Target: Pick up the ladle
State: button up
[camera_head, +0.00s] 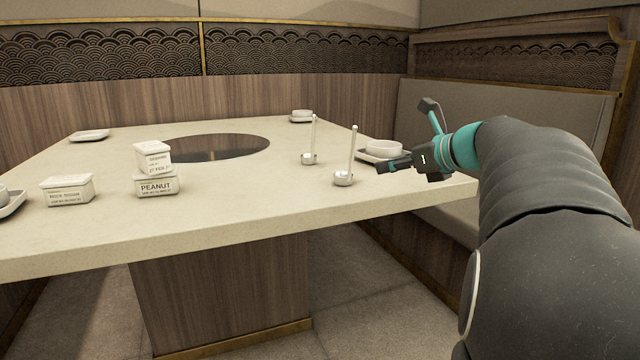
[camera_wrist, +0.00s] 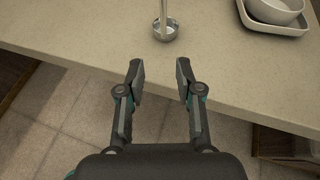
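Two metal ladles stand upright on the table, handles pointing up. The nearer ladle (camera_head: 344,179) is close to the table's front right edge, and the other ladle (camera_head: 309,158) is farther back and to its left. One ladle (camera_wrist: 165,31) shows at the top of the wrist view, beyond my fingertips, its handle cut off by the frame. My gripper (camera_head: 386,166) is to the right of the nearer ladle. In the wrist view my gripper (camera_wrist: 158,68) is open, with nothing between its fingers, over the table's edge.
A tray with a white bowl (camera_head: 384,147) is close behind my gripper. Labelled white containers, the peanut one (camera_head: 157,187) with another (camera_head: 152,157) stacked on it, and a single one (camera_head: 67,190), stand left. A dark round inset (camera_head: 215,148) lies mid-table. The table front (camera_head: 240,215) is clear.

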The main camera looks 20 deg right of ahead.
send_near(350, 178)
jog(key=w, duration=0.1)
jog(key=w+a, duration=0.1)
jog(key=w+b, duration=0.1)
jog(key=shift+w+a+f, duration=0.1)
jog(key=shift+a+f, duration=0.05)
jog(key=shift+a, duration=0.2)
jog(key=shift+w+r+b+x, duration=0.15)
jog(key=shift+r+b+x, duration=0.1)
jog(key=shift+x, duration=1.15)
jog(key=shift+w+r+b+x, duration=0.1)
jog(key=shift+r+x, duration=0.1)
jog(key=shift+x, duration=1.25)
jog(key=shift+d, duration=0.15)
grip_shut()
